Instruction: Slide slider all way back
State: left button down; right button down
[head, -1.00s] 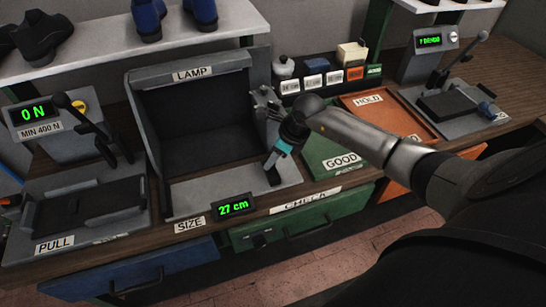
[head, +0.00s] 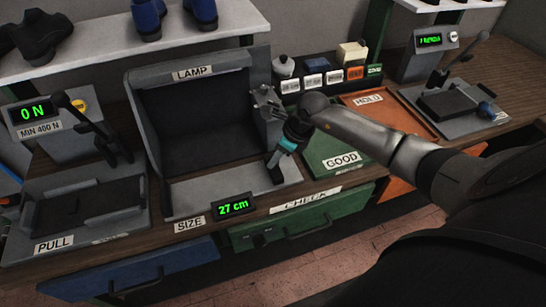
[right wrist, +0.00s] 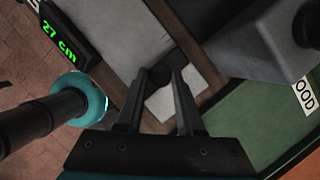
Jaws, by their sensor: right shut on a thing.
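The lamp-and-size station (head: 190,195) stands left of centre, with a grey bed under a dark hood. Its green display (head: 234,205) reads 27 cm. My right gripper (head: 275,165) reaches down to the right edge of the bed. A pale plate (right wrist: 194,84) lies beneath the knob. In the head view the gripper hides most of the slider. My left gripper is not in view.
A green GOOD tray (head: 325,145) and an orange HOLD tray (head: 400,115) lie to the right. A press with a lever (head: 75,125) and a PULL fixture (head: 85,212) stand at the left. The CHECK drawer (head: 300,220) is below the bench edge.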

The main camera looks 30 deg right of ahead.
jog(key=d, duration=0.2)
jog(key=s+d+b, duration=0.1)
jog(key=d, duration=0.1)
jog(key=shift+f, duration=0.1)
jog(key=shift+d, duration=0.2)
jog(key=c, duration=0.5)
grip_release()
jog(key=shift+d, duration=0.1)
jog(key=shift+c, duration=0.2)
jog(key=v, duration=1.5)
jog(key=shift+r, duration=0.2)
jog(key=shift+s, duration=0.1)
